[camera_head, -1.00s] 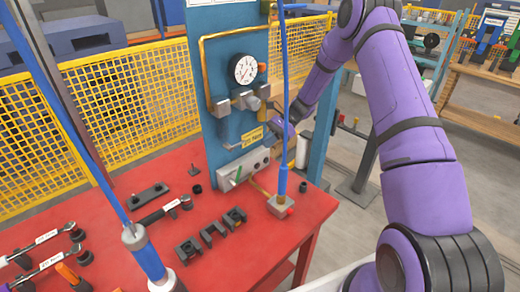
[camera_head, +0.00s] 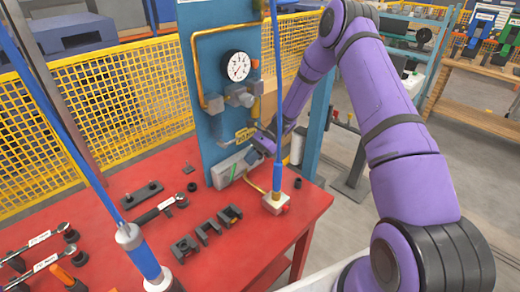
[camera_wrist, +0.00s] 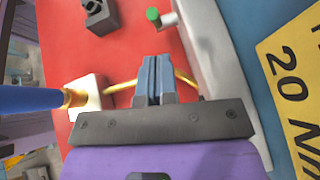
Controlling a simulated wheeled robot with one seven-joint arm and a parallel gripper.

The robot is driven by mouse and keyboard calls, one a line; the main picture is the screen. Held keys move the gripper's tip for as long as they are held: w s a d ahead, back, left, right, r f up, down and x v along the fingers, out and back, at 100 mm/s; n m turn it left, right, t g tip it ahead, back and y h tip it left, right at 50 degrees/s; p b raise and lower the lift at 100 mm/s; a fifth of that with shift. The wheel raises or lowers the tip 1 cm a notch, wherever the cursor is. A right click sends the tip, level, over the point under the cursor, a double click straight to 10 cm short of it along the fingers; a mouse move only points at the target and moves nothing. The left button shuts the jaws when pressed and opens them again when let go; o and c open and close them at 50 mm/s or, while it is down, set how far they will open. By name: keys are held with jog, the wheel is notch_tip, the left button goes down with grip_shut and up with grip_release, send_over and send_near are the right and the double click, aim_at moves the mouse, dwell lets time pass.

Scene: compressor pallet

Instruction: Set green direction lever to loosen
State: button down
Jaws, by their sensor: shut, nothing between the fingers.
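The green direction lever (camera_head: 233,171) is a small green stick on the front of a grey box (camera_head: 219,178) at the foot of the blue panel. In the wrist view its round green tip (camera_wrist: 153,14) shows at the top, with a short pale stub beside it at the box. My gripper (camera_head: 258,150) is in front of the panel, just right of the lever and close to the box. In the wrist view its two grey fingers (camera_wrist: 157,62) are together and empty, and the lever tip lies beyond them, apart.
The blue panel (camera_head: 205,75) bears a dial gauge (camera_head: 237,66) and a yellow label (camera_head: 246,133). A blue upright hose (camera_head: 277,110) stands close to my arm, with a brass pipe (camera_wrist: 120,89) near the fingers. Black blocks (camera_head: 207,230) lie on the red table (camera_head: 135,245).

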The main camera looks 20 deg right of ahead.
jog(key=shift+s+a+r, duration=0.15)
jog(key=shift+a+r, duration=0.1)
jog(key=shift+a, duration=0.5)
jog(key=shift+s+a+r, duration=0.1)
jog(key=shift+a+r, duration=0.1)
jog(key=shift+a, duration=0.5)
jog(key=shift+s+a+r, duration=0.25)
jog(key=shift+a+r, duration=0.05)
jog(key=shift+a, duration=0.4)
